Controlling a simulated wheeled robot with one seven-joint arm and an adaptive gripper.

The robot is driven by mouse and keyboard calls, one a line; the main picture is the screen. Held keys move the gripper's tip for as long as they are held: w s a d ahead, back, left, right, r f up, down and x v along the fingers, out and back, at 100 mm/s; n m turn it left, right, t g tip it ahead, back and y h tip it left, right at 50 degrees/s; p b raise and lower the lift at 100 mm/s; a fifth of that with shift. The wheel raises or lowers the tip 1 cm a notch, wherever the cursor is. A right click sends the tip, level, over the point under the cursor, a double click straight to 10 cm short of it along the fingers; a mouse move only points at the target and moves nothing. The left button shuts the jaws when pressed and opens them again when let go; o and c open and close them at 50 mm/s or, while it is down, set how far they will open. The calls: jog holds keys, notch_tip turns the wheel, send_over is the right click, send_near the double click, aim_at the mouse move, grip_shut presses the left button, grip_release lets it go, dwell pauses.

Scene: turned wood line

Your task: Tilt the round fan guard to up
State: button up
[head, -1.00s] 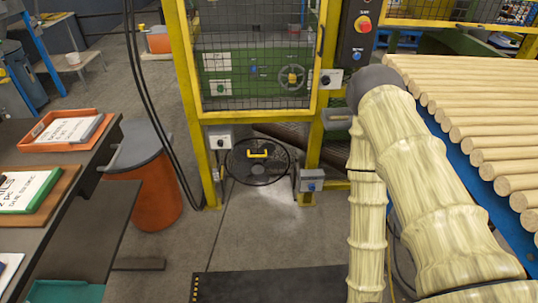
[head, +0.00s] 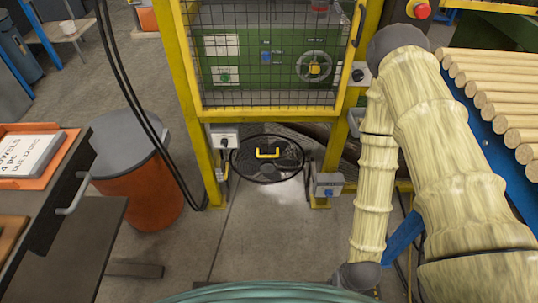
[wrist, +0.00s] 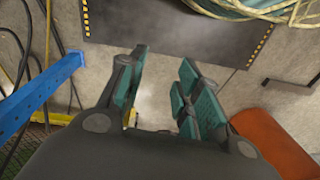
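The round fan guard (head: 267,175) is a black wire disc with a yellow handle (head: 267,153) on it. In the head view it sits low between the yellow posts of the machine frame, near the floor. It looks tilted back, but its exact angle is hard to tell. My gripper (wrist: 158,92) shows in the wrist view with its teal-padded fingers spread apart and nothing between them. It points down over the floor. In the head view my arm hangs at the right, and the gripper itself is out of that picture. The gripper is apart from the guard.
A yellow mesh cage (head: 270,108) stands above the guard, with small grey boxes (head: 327,186) on its posts. An orange bin (head: 140,185) and a dark table (head: 75,245) are at left. Wooden dowels (head: 500,90) lie at right. The floor before the guard is clear.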

jog(key=w+a+f+m+t+y+b, duration=0.1)
jog(key=w+a+f+m+t+b, duration=0.3)
jog(key=w+f+b, duration=0.75)
jog(key=m+t+y+b, duration=0.5)
jog(key=m+t+b, duration=0.45)
jog(key=b, duration=2.15)
send_near(269, 156)
jog(key=shift+n+t, duration=0.25)
jog(key=shift+t, duration=0.1)
jog(key=shift+f+b+x, duration=0.2)
jog(key=shift+b+x, duration=0.7)
jog(key=shift+x, duration=0.85)
jog(key=shift+f+b+x, duration=0.15)
jog(key=shift+b+x, duration=0.8)
jog(key=shift+x, duration=0.75)
jog(key=shift+f+b+x, duration=0.2)
jog(key=shift+b+x, duration=0.7)
jog(key=shift+x, duration=0.85)
jog(key=shift+s, duration=0.1)
grip_shut()
